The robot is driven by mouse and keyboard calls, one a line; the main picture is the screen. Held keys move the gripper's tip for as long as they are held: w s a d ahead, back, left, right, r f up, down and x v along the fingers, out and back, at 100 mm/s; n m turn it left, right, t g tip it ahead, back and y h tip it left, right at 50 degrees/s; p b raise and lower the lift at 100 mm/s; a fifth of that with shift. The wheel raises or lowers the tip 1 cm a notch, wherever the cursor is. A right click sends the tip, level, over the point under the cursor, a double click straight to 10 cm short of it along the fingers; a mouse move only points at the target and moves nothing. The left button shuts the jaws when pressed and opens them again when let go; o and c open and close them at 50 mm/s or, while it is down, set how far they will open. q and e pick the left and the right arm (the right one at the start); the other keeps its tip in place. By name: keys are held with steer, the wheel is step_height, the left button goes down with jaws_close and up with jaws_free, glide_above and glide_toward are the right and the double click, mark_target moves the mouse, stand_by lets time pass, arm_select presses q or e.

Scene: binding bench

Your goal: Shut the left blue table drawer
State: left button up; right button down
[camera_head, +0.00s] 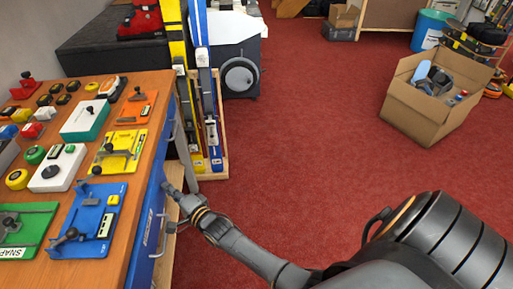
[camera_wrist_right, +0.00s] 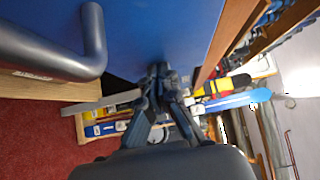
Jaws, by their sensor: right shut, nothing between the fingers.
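The blue drawer front (camera_head: 150,222) is on the side of the wooden table, below its right edge in the head view. It carries a grey bar handle (camera_head: 163,236), which also shows large at the left of the right wrist view (camera_wrist_right: 60,50). The blue face (camera_wrist_right: 150,30) fills the top of that view. My right gripper (camera_head: 170,188) is shut and empty, its tips at the far part of the blue front, beyond the handle. In the wrist view the fingertips (camera_wrist_right: 160,72) reach the face's lower edge; I cannot tell whether they touch. How far the drawer stands out is unclear. My left gripper is out of view.
The tabletop (camera_head: 140,160) holds several coloured fixtures and switches. A wooden rack of skis (camera_head: 210,165) stands just beyond the table's far corner, close to my gripper. A cardboard box (camera_head: 425,115) sits on the red carpet at right. The carpet between is clear.

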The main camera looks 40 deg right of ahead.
mark_target(160, 191)
steer(key=w+a, duration=0.1)
steer(key=a, duration=0.1)
steer(key=shift+w+a+b, duration=0.3)
steer(key=shift+w, duration=0.05)
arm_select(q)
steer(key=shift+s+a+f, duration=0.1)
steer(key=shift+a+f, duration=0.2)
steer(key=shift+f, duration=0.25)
arm_select(e)
steer(key=shift+a+r, duration=0.1)
steer(key=shift+r, duration=0.05)
steer(key=shift+w+a+r, duration=0.1)
